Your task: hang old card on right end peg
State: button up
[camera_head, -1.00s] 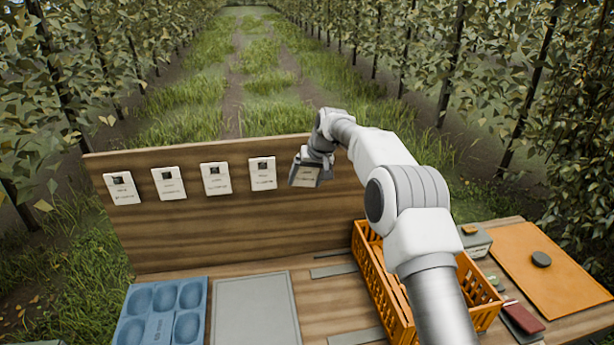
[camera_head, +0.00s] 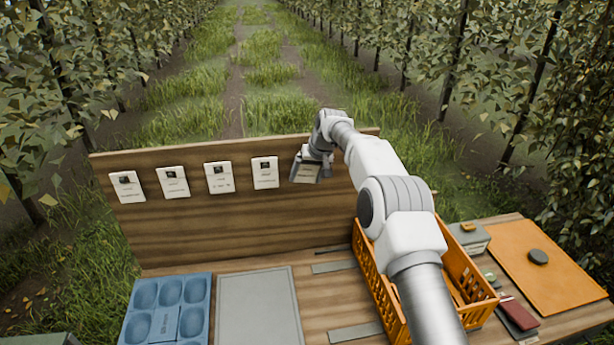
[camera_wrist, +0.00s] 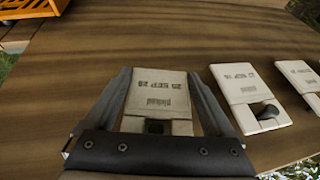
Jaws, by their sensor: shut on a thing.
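My gripper (camera_head: 309,168) is at the right part of the upright wooden board (camera_head: 230,215), shut on a pale card (camera_head: 306,174). In the wrist view the card (camera_wrist: 157,97) sits between the two fingers (camera_wrist: 160,105) and bears dark print, upside down, reading like "25 SEP 26". It lies close over the board's face; I cannot tell whether it touches. The peg at this end is hidden behind the card and gripper. Several similar cards hang in a row to the left, the nearest (camera_head: 265,173) with a dark peg (camera_wrist: 266,112) showing in the wrist view.
A blue moulded tray (camera_head: 163,325) and a grey mat (camera_head: 258,305) lie in front of the board. An orange board (camera_head: 550,275) with a dark disc lies at the right.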

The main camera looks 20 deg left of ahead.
jog(key=o, duration=1.2)
jog(key=shift+c, duration=0.2)
jog(key=shift+r, duration=0.1)
jog(key=b+v, duration=0.3)
jog(key=v, duration=1.3)
jog(key=s+d+r+t+h+b, duration=0.1)
jog(key=s+d+r+b, duration=0.1)
jog(key=s+d+r, duration=0.6)
jog(key=s+d+m+h, duration=0.1)
jog(key=s+d+m, duration=0.1)
jog(key=s+d, duration=0.8)
jog(key=s+d+f+m, duration=0.1)
jog(key=s+d+f, duration=0.2)
jog(key=s, duration=0.5)
jog(key=s+d+f+t+h+b, duration=0.1)
jog(key=s+d+f, duration=0.3)
jog(key=s, duration=0.4)
jog(key=s+d+f+m+h+b, duration=0.1)
jog(key=s+d+f, duration=0.3)
jog(key=s, duration=0.4)
jog(key=shift+d+m+t, duration=0.3)
jog(key=shift+d, duration=0.2)
